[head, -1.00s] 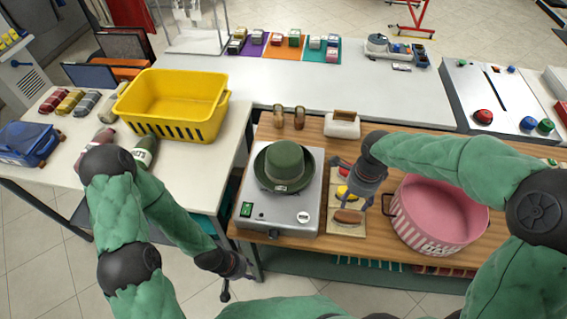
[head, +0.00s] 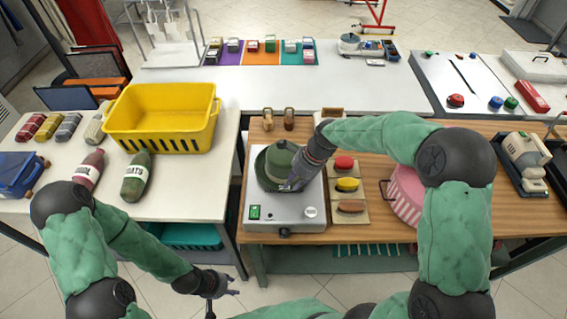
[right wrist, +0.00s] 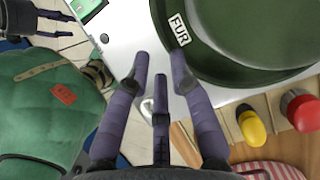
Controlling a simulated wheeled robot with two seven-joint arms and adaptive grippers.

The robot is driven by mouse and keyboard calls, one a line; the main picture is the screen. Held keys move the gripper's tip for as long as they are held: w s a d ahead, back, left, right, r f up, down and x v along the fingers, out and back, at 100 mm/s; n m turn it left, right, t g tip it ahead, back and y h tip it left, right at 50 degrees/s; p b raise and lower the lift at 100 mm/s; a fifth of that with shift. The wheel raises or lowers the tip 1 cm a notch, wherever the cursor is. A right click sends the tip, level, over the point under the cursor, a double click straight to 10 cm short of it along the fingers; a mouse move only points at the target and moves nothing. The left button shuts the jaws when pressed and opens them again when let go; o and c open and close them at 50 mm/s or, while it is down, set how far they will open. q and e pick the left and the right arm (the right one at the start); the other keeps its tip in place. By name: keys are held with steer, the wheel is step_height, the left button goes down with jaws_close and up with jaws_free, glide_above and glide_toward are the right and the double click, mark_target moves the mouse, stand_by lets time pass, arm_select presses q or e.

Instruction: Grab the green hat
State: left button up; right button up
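The green hat (head: 278,163) sits on the grey metal box (head: 295,211) with a green switch, on the wooden counter. In the right wrist view the hat's dark green brim (right wrist: 235,45) fills the upper right and bears a "FUR" label. My right gripper (head: 290,187) is at the hat's near right edge and hides part of it. In the right wrist view my right gripper (right wrist: 160,62) has its fingers apart with nothing between them; one fingertip is close to the brim, contact unclear. My left gripper (head: 222,297) is low over the floor, fingers spread and empty.
A pink striped tub (head: 405,195) is partly behind my right arm. A yellow basket (head: 160,120) and several rolls stand on the left table. The white table behind has free room.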

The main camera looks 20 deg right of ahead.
mark_target(281, 194)
steer(key=shift+b+x, duration=0.9)
steer(key=shift+x, duration=1.75)
steer(key=shift+w+r, duration=0.1)
steer(key=shift+w, duration=0.1)
jaws_close()
